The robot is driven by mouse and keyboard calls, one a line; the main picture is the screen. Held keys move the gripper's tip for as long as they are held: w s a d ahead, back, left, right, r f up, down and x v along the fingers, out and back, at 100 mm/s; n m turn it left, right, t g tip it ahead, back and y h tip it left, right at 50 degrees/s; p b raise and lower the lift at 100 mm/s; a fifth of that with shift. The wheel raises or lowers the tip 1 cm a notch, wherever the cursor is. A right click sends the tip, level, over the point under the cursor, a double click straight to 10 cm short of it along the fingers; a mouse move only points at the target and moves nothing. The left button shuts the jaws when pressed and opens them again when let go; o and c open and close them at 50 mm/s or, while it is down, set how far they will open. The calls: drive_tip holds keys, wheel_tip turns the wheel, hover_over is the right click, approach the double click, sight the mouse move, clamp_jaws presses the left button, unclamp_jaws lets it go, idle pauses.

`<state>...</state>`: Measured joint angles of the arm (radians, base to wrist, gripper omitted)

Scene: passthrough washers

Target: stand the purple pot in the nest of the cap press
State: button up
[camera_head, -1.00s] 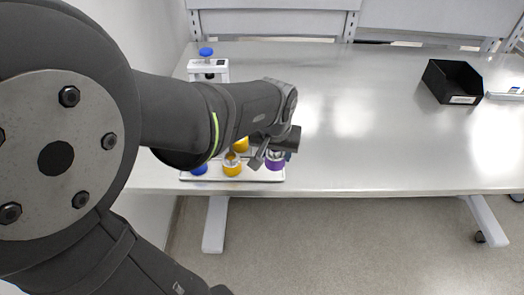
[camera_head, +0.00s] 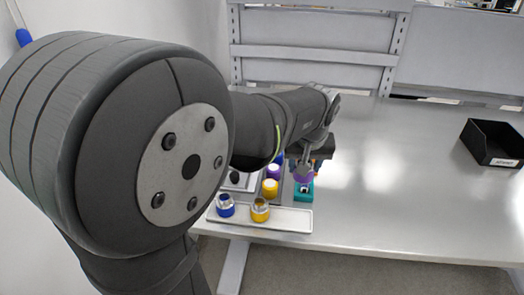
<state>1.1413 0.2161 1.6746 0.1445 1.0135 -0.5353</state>
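My gripper (camera_head: 306,166) points down and is shut around a purple pot (camera_head: 304,176). The pot is upright, and my fingers cover part of it. It is right over a teal block (camera_head: 304,194), which looks like the base of the cap press with its nest. I cannot tell whether the pot touches the block or hangs just above it. My arm hides most of what lies behind. A second purple piece (camera_head: 273,171) is in the dark rack just left of the gripper.
A pale tray (camera_head: 291,219) at the table's front edge holds a blue pot (camera_head: 225,206) and a yellow pot (camera_head: 260,211). A yellow piece (camera_head: 270,188) and a blue piece (camera_head: 280,158) are in the rack. A black bin (camera_head: 490,145) stands far right; the table between is clear.

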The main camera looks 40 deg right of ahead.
drive_tip(key=w+a+f+n+y, duration=0.1)
drive_tip(key=w+a+n, duration=0.15)
drive_tip(key=w, duration=1.05)
drive_tip(key=w+a+n, duration=0.1)
drive_tip(key=w+n, duration=0.2)
drive_tip(key=w, duration=0.9)
drive_tip(key=shift+t, duration=0.4)
drive_tip(key=shift+a+f, duration=0.2)
drive_tip(key=shift+f, duration=2.35)
drive_tip(key=shift+f, duration=0.2)
drive_tip(key=shift+f, duration=0.75)
drive_tip(key=shift+f, duration=0.25)
drive_tip(key=shift+f, duration=0.4)
drive_tip(key=shift+f, duration=0.15)
drive_tip(key=shift+f, duration=0.5)
